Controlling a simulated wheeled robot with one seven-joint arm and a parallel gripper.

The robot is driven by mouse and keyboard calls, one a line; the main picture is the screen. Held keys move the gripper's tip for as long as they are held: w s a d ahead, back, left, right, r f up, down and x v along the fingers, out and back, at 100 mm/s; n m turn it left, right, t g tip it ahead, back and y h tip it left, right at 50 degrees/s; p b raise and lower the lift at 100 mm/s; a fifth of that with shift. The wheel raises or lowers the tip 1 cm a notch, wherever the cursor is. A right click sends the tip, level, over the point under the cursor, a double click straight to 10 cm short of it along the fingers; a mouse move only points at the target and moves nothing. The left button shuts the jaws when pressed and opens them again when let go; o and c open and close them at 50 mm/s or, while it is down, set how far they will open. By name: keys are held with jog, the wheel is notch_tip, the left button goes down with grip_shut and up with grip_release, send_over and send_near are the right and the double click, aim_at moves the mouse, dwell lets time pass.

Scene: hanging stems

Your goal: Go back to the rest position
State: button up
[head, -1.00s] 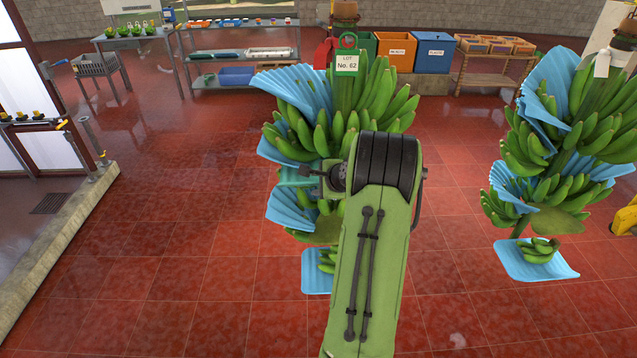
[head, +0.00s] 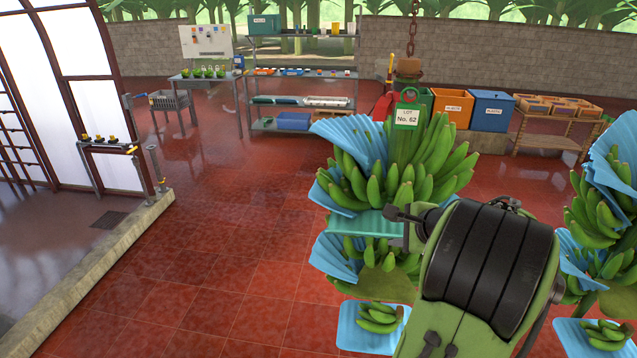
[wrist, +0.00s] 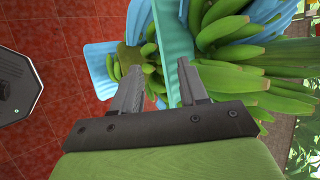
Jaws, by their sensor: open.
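My gripper (wrist: 158,72) is open in the wrist view, its two grey fingers apart. A teal ribbed sheet (wrist: 176,45) lies just beyond and between the fingertips; I cannot tell whether it touches them. In the head view the teal sheet (head: 362,224) sticks out leftward between the banana hands of the hanging stem (head: 410,170), which bears a "LOT No. 62" tag (head: 407,117). My green and black arm (head: 490,265) covers the stem's lower right side and most of the gripper.
Blue sheets (head: 372,328) hang between the banana hands. Another stem (head: 600,215) hangs at the right edge. Shelves (head: 300,85), a grey table (head: 207,78) and coloured bins (head: 452,107) stand at the back. The red floor (head: 220,240) at left is open, bounded by a low kerb (head: 120,250).

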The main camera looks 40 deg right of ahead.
jog(key=w+a+n+g+y+b, duration=0.25)
jog(key=a+n, duration=1.15)
jog(key=a, duration=1.2)
jog(key=s+a+f+n+g+b, duration=0.1)
jog(key=s+a+f+n, duration=0.3)
jog(key=s+a+n, duration=0.6)
jog(key=shift+s+n+b, duration=0.8)
jog(key=shift+s+n, duration=0.1)
jog(key=shift+s, duration=0.2)
